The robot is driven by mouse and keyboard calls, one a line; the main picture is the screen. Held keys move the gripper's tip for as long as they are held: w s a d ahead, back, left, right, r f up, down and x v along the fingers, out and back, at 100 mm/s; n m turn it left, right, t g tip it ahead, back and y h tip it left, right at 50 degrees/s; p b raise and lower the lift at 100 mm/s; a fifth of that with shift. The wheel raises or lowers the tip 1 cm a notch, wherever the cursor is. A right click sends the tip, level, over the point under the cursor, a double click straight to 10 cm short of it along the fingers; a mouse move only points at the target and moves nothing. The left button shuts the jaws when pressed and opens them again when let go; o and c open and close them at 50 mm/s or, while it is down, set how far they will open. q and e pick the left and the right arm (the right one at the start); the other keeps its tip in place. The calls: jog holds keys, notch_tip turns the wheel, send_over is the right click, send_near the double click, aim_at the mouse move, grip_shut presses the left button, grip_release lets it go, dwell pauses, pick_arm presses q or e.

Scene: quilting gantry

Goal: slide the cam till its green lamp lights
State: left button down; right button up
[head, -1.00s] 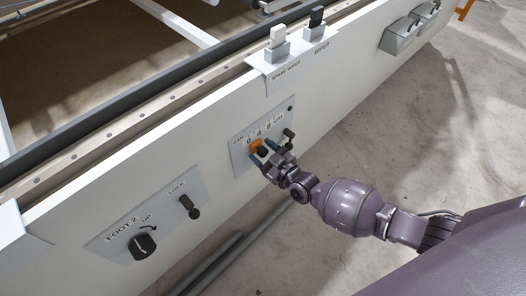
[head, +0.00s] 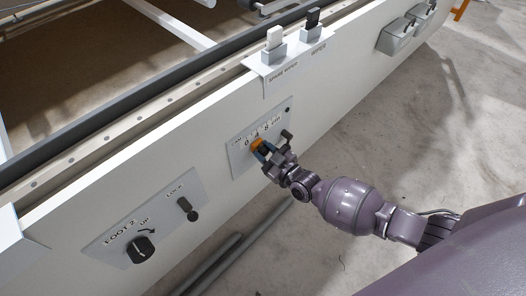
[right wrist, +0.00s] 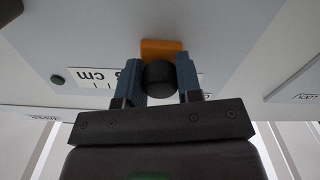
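The cam is an orange slider (head: 257,143) with a black knob, on a pale scale plate (head: 238,157) marked in cm on the white beam. In the right wrist view the orange slider (right wrist: 161,46) stands behind the round black knob (right wrist: 159,78). My right gripper (head: 262,149) has its blue fingers on both sides of the knob, close against it; it also shows in the right wrist view (right wrist: 160,75). The lamp (right wrist: 57,80) is dark green and looks unlit; in the head view it is a dark dot (head: 288,110). My left gripper is out of view.
A LOCK lever (head: 186,207) and FOOT 2 knob (head: 141,250) are lower left.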

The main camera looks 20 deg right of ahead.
jog(key=o, duration=0.5)
jog(key=shift+c, duration=0.2)
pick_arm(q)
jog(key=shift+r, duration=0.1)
pick_arm(e)
jog(key=shift+s, duration=0.1)
jog(key=shift+s+d, duration=0.15)
jog(key=shift+s, duration=0.1)
pick_arm(q)
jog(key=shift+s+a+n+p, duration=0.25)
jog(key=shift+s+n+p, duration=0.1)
jog(key=shift+p, duration=0.7)
pick_arm(e)
jog(key=v, duration=1)
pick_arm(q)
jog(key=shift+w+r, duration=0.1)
